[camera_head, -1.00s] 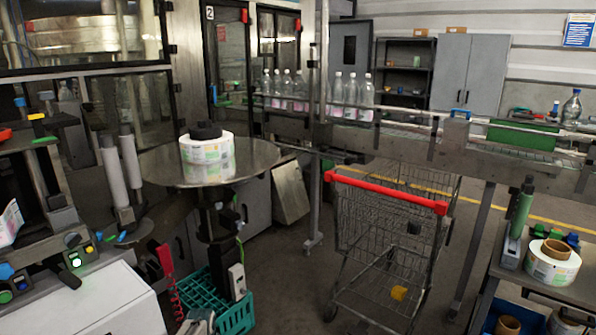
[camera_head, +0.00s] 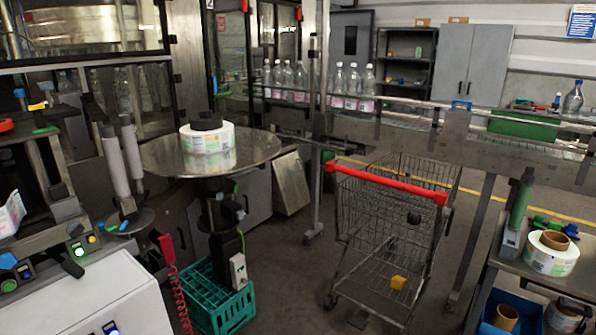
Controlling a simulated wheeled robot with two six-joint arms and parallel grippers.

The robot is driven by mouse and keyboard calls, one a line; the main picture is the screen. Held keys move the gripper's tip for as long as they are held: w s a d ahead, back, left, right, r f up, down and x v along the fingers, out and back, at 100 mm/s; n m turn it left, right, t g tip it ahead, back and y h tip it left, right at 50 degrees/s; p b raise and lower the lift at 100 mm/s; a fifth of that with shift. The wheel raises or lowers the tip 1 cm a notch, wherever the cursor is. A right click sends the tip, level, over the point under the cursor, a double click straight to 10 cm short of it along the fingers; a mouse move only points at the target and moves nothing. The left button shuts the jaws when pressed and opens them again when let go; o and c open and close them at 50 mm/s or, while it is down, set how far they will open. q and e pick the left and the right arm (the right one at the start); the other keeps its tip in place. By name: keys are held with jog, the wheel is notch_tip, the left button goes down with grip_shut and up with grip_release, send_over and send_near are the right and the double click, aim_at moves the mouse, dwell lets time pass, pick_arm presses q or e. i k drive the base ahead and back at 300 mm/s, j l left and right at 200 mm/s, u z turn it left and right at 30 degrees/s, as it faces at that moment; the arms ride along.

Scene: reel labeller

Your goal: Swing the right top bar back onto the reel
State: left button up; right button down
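A white label reel (camera_head: 207,138) with a printed side lies flat on a round steel table (camera_head: 158,158). A black round piece (camera_head: 207,124) sits on top of its middle. I cannot pick out a separate bar on this reel, so I cannot tell how the right top bar stands. Two pale upright rollers (camera_head: 114,158) stand left of the table, on the labeller. Neither of my grippers shows in the head view.
A wire trolley (camera_head: 385,240) with a red handle stands at centre right. A green crate (camera_head: 220,305) is below the round table. Bottles (camera_head: 353,84) line the conveyor behind. A side table at right holds another reel (camera_head: 551,257). Bare floor lies between crate and trolley.

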aim_at(92, 113)
jog(key=l+u, duration=0.2)
jog(key=u, duration=0.25)
jog(key=i+l+u, duration=0.1)
jog(key=u, duration=0.35)
jog(key=l+u, duration=0.6)
jog(key=l, duration=0.35)
jog(key=k+l+u, duration=0.1)
jog(key=l, duration=0.35)
jog(key=k+l+u, duration=0.15)
jog(key=l, duration=0.3)
jog(key=i, duration=0.95)
